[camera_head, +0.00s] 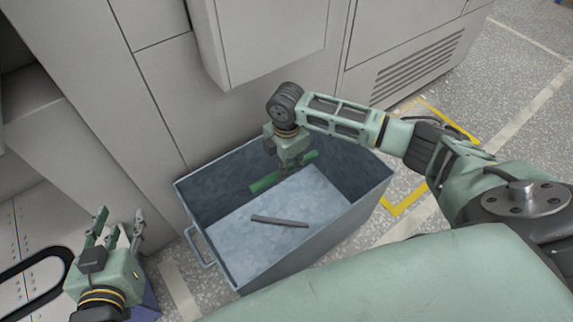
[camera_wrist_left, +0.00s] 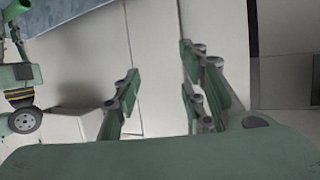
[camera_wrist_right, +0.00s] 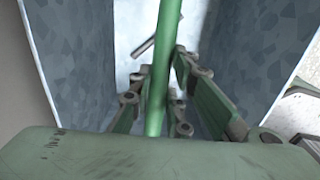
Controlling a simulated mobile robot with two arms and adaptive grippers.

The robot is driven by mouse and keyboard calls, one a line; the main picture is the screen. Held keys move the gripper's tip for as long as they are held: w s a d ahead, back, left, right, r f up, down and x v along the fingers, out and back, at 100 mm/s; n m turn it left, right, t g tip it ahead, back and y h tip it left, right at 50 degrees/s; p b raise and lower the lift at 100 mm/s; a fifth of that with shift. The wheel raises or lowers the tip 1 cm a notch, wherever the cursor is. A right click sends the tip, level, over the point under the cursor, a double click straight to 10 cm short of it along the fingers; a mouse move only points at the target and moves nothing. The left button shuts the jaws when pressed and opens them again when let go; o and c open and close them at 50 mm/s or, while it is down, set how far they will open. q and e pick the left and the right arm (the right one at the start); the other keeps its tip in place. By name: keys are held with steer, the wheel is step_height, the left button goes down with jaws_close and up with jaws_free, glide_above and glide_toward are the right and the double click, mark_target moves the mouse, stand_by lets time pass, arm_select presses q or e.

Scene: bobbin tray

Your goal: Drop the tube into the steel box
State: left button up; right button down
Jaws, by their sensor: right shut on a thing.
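The steel box (camera_head: 222,279) is an open grey-blue bin with a side handle, standing on the floor against the machine front. My right gripper (camera_head: 286,168) points down into the box opening and is shut on a green tube (camera_head: 264,183). The tube lies crosswise in the fingers, below rim level and above the box floor. In the right wrist view the tube (camera_wrist_right: 164,60) runs between the fingers, with the box walls on both sides. My left gripper (camera_head: 115,228) is open and empty, left of the box; its spread fingers also show in the left wrist view (camera_wrist_left: 160,95).
A dark grey bar (camera_head: 280,221) lies on the box floor. Pale machine cabinets (camera_head: 100,90) stand close behind the box. Yellow floor tape (camera_head: 402,207) and speckled floor lie to the right. A panel with a dark slot (camera_head: 30,270) is at the lower left.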

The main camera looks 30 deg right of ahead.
steer(key=shift+f+b, duration=0.55)
arm_select(q)
step_height(320, 180, up, 7)
steer(key=w+d+t+h, duration=0.1)
steer(key=w+t, duration=0.1)
steer(key=t, duration=0.1)
steer(key=shift+d+f+t, duration=0.15)
steer(key=shift+d+t, duration=0.05)
steer(key=shift+t, duration=0.2)
arm_select(e)
steer(key=c, duration=1.6)
jaws_free()
step_height(320, 180, up, 12)
steer(key=shift+f, duration=0.1)
arm_select(q)
steer(key=shift+f, duration=0.1)
